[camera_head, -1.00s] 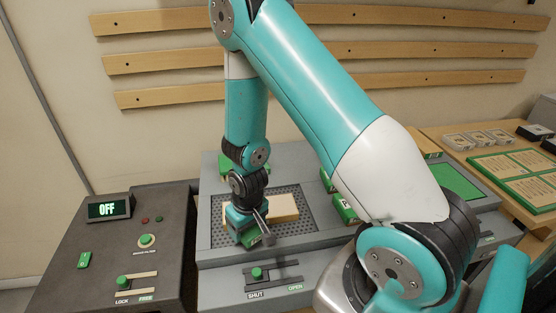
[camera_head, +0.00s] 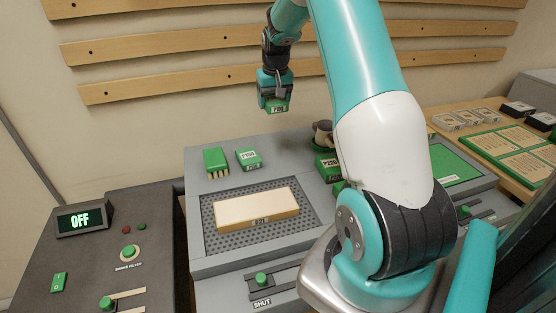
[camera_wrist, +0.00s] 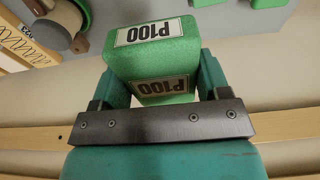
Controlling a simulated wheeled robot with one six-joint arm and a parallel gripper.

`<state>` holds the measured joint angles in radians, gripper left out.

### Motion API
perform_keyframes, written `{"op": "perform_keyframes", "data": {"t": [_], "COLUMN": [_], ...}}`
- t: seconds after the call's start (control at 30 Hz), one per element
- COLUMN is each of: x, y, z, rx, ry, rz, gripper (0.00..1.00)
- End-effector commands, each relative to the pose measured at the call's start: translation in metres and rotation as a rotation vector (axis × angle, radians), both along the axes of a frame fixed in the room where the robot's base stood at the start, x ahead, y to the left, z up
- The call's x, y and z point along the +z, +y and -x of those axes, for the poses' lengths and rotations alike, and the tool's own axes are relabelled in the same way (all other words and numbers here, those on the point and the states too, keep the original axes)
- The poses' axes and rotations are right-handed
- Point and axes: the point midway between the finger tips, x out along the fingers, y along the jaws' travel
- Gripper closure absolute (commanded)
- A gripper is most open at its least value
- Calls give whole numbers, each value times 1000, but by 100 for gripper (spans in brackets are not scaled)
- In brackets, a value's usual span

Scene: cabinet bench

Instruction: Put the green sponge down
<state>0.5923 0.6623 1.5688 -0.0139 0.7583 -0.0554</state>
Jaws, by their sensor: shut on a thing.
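A green sponge (camera_head: 277,106) labelled P100 is held between the jaws of my gripper (camera_head: 276,100). My gripper points down and holds it in the air above the back of the grey bench, clear of any surface. In the wrist view the sponge (camera_wrist: 154,65) fills the gap between both fingers, with its P100 labels showing. Below it, a green brush-like block (camera_head: 215,160) and another green labelled block (camera_head: 248,158) lie on the bench's back ledge.
A wooden block (camera_head: 256,207) lies on the perforated panel (camera_head: 225,240). A dark cup-like object (camera_head: 324,133) and a green labelled block (camera_head: 327,166) are right of it, near my arm. A control box (camera_head: 90,255) showing OFF stands at left. The back ledge has free room.

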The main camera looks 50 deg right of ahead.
Motion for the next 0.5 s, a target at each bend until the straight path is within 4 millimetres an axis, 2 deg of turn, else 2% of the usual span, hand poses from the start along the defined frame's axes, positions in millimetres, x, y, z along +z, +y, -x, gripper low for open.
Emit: {"op": "perform_keyframes", "data": {"t": [0.07, 0.17, 0.27, 0.5], "x": [6, -1, -23, -92], "y": [-10, -15, -14, -14], "z": [3, 6, 7, 7], "rx": [-17, -24, -24, -23], "ry": [0, 4, 7, 8], "rz": [0, -3, -5, -5], "gripper": [56, 56, 56, 56]}}
